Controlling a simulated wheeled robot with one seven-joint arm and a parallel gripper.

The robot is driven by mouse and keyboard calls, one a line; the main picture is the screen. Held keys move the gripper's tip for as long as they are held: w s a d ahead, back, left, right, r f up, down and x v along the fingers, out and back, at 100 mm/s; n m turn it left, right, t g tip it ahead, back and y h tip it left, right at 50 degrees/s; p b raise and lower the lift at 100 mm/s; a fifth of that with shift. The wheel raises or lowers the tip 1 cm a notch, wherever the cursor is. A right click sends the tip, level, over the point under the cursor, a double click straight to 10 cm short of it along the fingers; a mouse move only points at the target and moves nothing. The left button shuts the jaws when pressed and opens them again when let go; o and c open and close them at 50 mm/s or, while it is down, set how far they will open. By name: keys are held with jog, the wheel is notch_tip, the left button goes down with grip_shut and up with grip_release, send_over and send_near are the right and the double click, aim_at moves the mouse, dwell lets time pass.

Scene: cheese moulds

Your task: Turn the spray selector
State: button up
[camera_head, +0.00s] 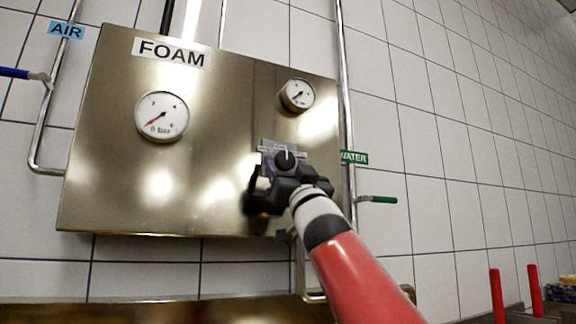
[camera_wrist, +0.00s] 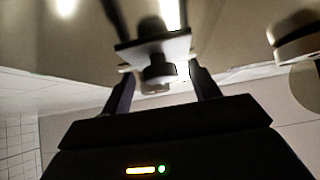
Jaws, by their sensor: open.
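The spray selector is a dark round knob (camera_head: 285,159) with a pale pointer mark that points roughly up. It sits on a small grey label plate (camera_head: 270,146) at the lower right of the steel FOAM panel (camera_head: 110,190). In the wrist view the knob (camera_wrist: 158,77) stands out from its plate (camera_wrist: 152,51), between my fingers. My gripper (camera_wrist: 161,73) is open, with one finger on each side of the knob; contact is not clear. In the head view my gripper (camera_head: 284,180) is right at the selector and partly covers it and its plate.
Two gauges are on the panel, a larger one (camera_head: 162,116) at left and a smaller one (camera_head: 297,95) above the selector. A WATER label (camera_head: 354,157) and green-handled valve (camera_head: 377,199) are close at right. A blue AIR valve handle (camera_head: 14,72) is far left.

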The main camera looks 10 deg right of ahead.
jog(key=c, duration=1)
jog(key=shift+o, duration=0.2)
jog(key=shift+r+n+p, duration=0.1)
jog(key=shift+n+p, duration=0.2)
jog(key=shift+d+r+n+g+y+p, duration=0.15)
jog(key=shift+n+g+y+p, duration=0.15)
jog(key=shift+n+y+p, duration=0.7)
jog(key=n+g+y+p, duration=0.1)
jog(key=n+y, duration=0.1)
jog(key=n+g+y+p, duration=0.1)
jog(key=n+y+p, duration=0.1)
jog(key=shift+d+r+n, duration=0.2)
jog(key=shift+n, duration=0.2)
jog(key=n+g+y, duration=0.2)
jog(key=n, duration=0.1)
jog(key=n+g+y+p, duration=0.1)
jog(key=n+g+y, duration=0.1)
jog(key=n, duration=0.1)
jog(key=shift+w+d+f+y+p, duration=0.1)
jog(key=shift+d+f+y+p, duration=0.1)
jog(key=shift+y+p, duration=0.15)
jog(key=shift+d+r+n+g+y, duration=0.1)
jog(key=shift+n+g+y, duration=0.35)
jog(key=shift+n+g, duration=0.6)
jog(key=shift+d+n+g+y, duration=0.1)
jog(key=shift+n+g+y, duration=0.3)
jog(key=shift+n+g, duration=0.6)
jog(key=shift+n+t, duration=0.25)
jog(key=shift+n, duration=0.2)
